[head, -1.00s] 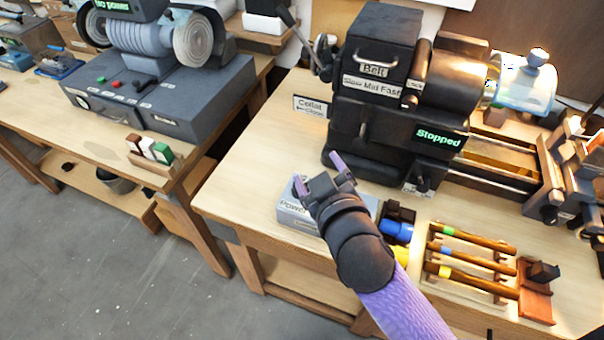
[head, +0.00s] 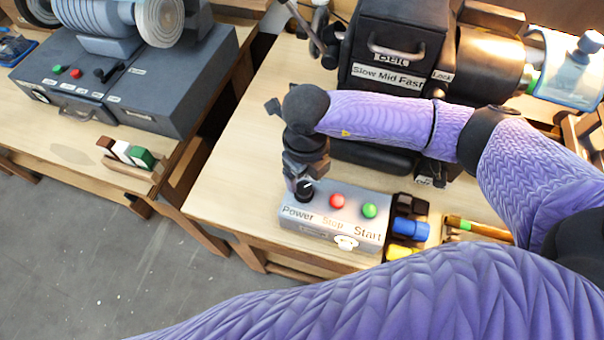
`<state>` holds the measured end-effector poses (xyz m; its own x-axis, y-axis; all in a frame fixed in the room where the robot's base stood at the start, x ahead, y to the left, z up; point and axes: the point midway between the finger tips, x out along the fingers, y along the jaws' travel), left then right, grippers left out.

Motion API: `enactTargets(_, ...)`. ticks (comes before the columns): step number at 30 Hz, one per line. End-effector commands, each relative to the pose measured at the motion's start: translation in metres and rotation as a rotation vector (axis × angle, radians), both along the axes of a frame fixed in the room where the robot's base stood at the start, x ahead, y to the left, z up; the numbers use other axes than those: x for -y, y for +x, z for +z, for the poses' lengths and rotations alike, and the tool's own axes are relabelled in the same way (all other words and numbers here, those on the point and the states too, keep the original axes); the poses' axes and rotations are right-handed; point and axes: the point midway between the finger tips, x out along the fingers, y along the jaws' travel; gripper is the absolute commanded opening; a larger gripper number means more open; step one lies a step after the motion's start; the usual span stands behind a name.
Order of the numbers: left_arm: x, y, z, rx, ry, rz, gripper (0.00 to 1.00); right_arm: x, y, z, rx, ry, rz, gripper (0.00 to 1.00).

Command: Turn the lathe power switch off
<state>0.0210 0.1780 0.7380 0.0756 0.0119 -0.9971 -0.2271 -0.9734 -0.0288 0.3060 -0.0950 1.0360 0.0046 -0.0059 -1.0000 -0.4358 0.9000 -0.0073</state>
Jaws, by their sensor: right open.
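The grey control box (head: 318,232) sits near the front edge of the bench and is labelled Power, Stop and Start. Its black power switch (head: 305,193) is a round knob with a light pointer mark, at the box's left end. My right gripper (head: 302,181) points down at this knob, with its open fingers at or just above it. Contact is hard to tell, and the fingers partly cover the knob. The red stop button (head: 337,201) and green start button (head: 370,211) show clear of the gripper. My left gripper is out of view.
The black lathe (head: 400,60) stands behind the box, with my right forearm crossing in front of it. Blue (head: 408,228) and yellow (head: 405,252) items sit right of the box. A grinder bench (head: 60,140) stands at left. Bare bench top lies left of the box.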

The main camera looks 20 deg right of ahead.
Motion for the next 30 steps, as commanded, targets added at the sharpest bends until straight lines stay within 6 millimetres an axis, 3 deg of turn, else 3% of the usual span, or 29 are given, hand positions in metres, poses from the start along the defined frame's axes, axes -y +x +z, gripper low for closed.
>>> enactTargets(3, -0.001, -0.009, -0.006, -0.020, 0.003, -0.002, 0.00, 0.000, 0.000, -0.030, -0.004, 0.000, -0.001, 0.84)
enactTargets(7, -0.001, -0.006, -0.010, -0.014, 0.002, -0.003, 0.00, -0.001, 0.000, -0.051, -0.002, 0.002, 0.001, 0.84)
enactTargets(17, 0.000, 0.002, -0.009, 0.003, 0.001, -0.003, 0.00, -0.001, 0.000, -0.058, 0.000, 0.005, 0.002, 0.84)
enactTargets(27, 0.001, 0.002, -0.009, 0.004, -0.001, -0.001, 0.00, -0.001, 0.000, -0.057, -0.001, 0.006, 0.002, 0.14)
enactTargets(29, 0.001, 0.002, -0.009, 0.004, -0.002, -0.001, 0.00, -0.001, 0.000, -0.057, -0.001, 0.006, 0.002, 0.01)
enactTargets(30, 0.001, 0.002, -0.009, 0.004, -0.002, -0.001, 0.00, -0.001, 0.000, -0.057, 0.000, 0.007, 0.002, 0.00)
